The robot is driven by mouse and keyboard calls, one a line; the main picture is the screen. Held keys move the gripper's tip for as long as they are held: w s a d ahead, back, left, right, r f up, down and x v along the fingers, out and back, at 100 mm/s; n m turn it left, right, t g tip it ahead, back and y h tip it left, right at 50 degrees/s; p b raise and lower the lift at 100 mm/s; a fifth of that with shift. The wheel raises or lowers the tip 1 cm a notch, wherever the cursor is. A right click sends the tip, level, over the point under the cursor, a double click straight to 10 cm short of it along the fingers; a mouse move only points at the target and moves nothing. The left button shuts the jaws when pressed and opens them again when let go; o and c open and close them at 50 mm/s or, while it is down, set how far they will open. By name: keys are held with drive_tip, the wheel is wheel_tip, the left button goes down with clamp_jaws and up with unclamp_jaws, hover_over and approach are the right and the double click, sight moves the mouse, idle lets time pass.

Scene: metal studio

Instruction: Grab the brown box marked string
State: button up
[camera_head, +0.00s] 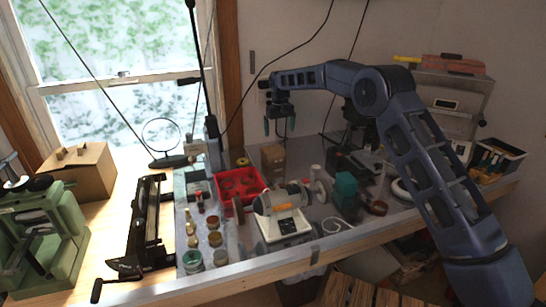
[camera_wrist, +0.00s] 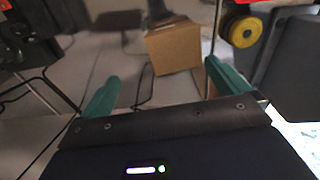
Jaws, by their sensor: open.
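A small brown box (camera_head: 272,158) stands toward the back of the metal bench, near the wall. No marking on it can be read. My gripper (camera_head: 279,126) is above it, fingers pointing down, with teal fingertips apart and nothing between them. In the wrist view the brown box (camera_wrist: 173,47) shows beyond the fingertips, roughly between them but nearer the right finger. My gripper (camera_wrist: 161,72) is open there and appears apart from the box. A larger cardboard box (camera_head: 85,178) sits at the left by the window; no marking is readable on it.
A red tray (camera_head: 238,184) and a bench grinder (camera_head: 282,205) stand in front of the small box. A yellow roll (camera_wrist: 243,31) is beside it in the wrist view. Thin black cables or rods cross nearby. Several jars (camera_head: 193,260) line the bench's left side.

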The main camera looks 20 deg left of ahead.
sight(273, 149)
drive_tip(key=a+f, duration=0.1)
drive_tip(key=s+a+f, duration=0.1)
drive_tip(key=shift+s+a+f, duration=0.1)
drive_tip(key=shift+a+f, duration=0.1)
drive_tip(key=shift+a, duration=0.1)
wheel_tip(273, 149, down, 11)
drive_tip(key=shift+a+r, duration=0.1)
drive_tip(key=shift+r, duration=0.1)
drive_tip(key=shift+c, duration=0.4)
